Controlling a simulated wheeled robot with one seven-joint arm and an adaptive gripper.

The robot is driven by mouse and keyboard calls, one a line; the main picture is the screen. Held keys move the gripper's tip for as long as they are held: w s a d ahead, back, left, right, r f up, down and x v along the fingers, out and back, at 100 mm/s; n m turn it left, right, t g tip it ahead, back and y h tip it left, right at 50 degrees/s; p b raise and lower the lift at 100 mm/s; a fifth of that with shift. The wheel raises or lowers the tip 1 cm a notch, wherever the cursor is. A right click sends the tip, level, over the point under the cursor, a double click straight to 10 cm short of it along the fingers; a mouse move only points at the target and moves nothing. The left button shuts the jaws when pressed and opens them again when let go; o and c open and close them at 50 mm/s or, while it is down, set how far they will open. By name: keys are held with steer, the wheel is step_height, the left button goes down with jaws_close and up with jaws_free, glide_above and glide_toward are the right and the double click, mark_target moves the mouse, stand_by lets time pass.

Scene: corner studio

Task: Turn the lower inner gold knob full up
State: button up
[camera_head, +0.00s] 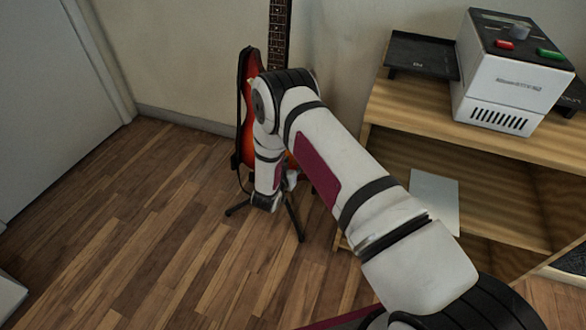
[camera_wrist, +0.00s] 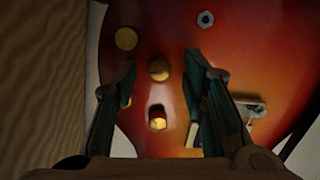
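The red sunburst guitar (camera_head: 248,95) leans upright on a dark stand against the wall; my arm hides most of its lower body. In the wrist view its body (camera_wrist: 165,25) fills the picture, with a gold knob (camera_wrist: 159,70) in the middle, another gold knob (camera_wrist: 157,118) below it, and a flat gold disc (camera_wrist: 126,38) at upper left. I cannot tell for sure which is the lower inner knob. My gripper (camera_wrist: 160,72) is open, with one finger on each side of the middle and lower knobs. Contact with either knob is not visible.
A hexagonal metal nut (camera_wrist: 205,18) and a silver metal part (camera_wrist: 250,108) sit on the guitar body. The stand legs (camera_head: 293,220) spread on the wood floor. A wooden shelf unit (camera_head: 390,115) with a white device (camera_head: 505,85) stands right.

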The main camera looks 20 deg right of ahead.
steer(key=shift+w+d, duration=0.15)
jaws_close()
stand_by(0.4)
steer(key=m, duration=0.3)
steer(key=m+t, duration=0.1)
steer(key=m, duration=0.3)
steer(key=m+t+y, duration=0.1)
steer(key=m, duration=0.2)
steer(key=shift+f+m, duration=0.25)
steer(key=shift+m, duration=0.15)
stand_by(0.3)
